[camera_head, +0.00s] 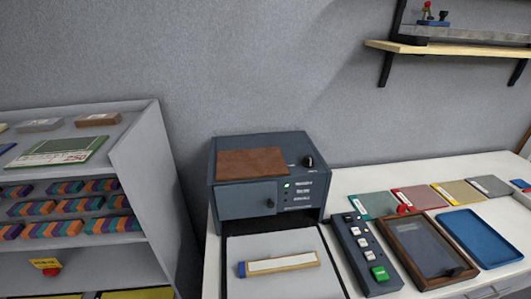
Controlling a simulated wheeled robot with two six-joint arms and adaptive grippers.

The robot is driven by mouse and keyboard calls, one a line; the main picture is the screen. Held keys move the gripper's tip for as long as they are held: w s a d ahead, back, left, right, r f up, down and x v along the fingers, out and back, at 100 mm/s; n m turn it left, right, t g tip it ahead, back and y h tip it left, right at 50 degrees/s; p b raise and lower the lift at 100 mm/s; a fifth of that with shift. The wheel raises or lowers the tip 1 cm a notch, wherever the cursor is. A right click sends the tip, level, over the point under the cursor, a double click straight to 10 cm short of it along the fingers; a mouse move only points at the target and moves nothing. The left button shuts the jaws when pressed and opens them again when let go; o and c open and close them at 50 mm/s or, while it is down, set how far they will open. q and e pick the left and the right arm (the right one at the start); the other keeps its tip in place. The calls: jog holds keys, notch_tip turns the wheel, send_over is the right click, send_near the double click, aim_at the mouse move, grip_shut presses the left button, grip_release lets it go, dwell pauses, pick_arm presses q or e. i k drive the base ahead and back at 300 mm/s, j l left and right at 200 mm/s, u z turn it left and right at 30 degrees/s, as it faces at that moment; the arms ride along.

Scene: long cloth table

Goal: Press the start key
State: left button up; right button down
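A dark key panel (349,246) lies on the white table, to the right of a dark blue-grey machine (245,200). It has several pale keys in a column and one larger green key (379,273) at its near end. The green key has a pale mark too small to read, so I cannot tell for sure that it is the start key. The machine has a small lit green light (287,185) on its front. Neither of my grippers is in view, and nothing covers the panel.
A wooden block with a white strip and blue end (280,263) lies on a grey plate before the machine. A brown-framed tray (394,236), a blue tray (480,238) and several coloured folders (415,198) lie to the right. A grey shelf unit (150,165) stands left.

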aim_at(380, 274)
jog(key=z, duration=1.35)
